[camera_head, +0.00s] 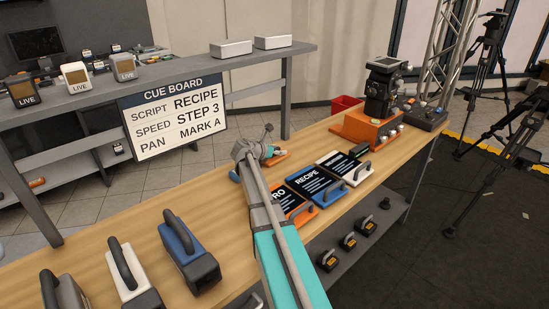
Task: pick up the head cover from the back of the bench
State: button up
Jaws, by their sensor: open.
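My gripper (264,150) is over the back part of the wooden bench (120,228), at the far end of my grey and teal arm. It is small in this view and partly hidden by the arm; it looks open, with nothing seen held. I cannot make out the head cover for certain. A small blue piece (234,175) shows just left of my arm at the back edge. An orange piece (279,158) lies on the bench just right of the gripper. My arm hides the bench between them.
A black device on an orange base (372,132) and a red bin (345,103) stand farther along. Script cards, including a blue one (318,183), lie right of my arm. Handled blocks, one blue (188,252), stand at front left. The cue board (175,115) hangs behind.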

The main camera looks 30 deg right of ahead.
aim_at(278, 147)
grip_shut()
dwell(0.4)
jog(key=shift+r, duration=0.15)
notch_tip(278, 147, up, 3)
jog(key=p, duration=0.3)
jog(key=s+d+r+p, duration=0.8)
jog(key=d+r+p, duration=0.1)
jog(key=d+p, duration=0.1)
jog(key=shift+s+d+r, duration=0.2)
jog(key=shift+d+r, duration=0.15)
jog(key=shift+d, duration=0.3)
dwell(0.4)
